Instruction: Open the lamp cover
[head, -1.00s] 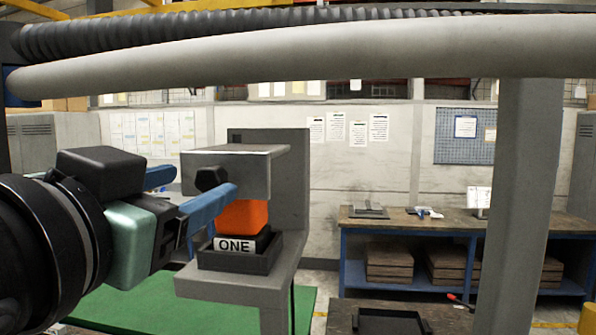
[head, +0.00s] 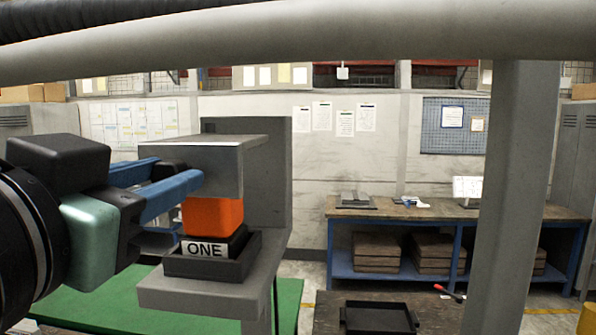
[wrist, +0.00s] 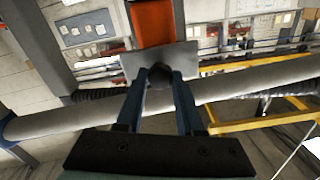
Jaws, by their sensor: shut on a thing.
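The lamp cover (head: 210,160) is a grey metal box on an L-shaped grey stand, with a dark knob (head: 170,171) on its near left side. It stands over an orange lamp (head: 213,216) and looks closed. My gripper (head: 178,176) reaches in from the left with its blue fingers shut on the knob. The wrist view shows the fingertips around the dark knob (wrist: 158,76), against the grey cover (wrist: 131,64), with the orange lamp (wrist: 153,22) beyond.
A black holder labelled ONE (head: 205,250) sits under the lamp on the stand's shelf (head: 190,298). A black tray (head: 378,318) lies on a table at lower right. A grey post (head: 515,190) and a thick pipe (head: 300,40) cross the foreground.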

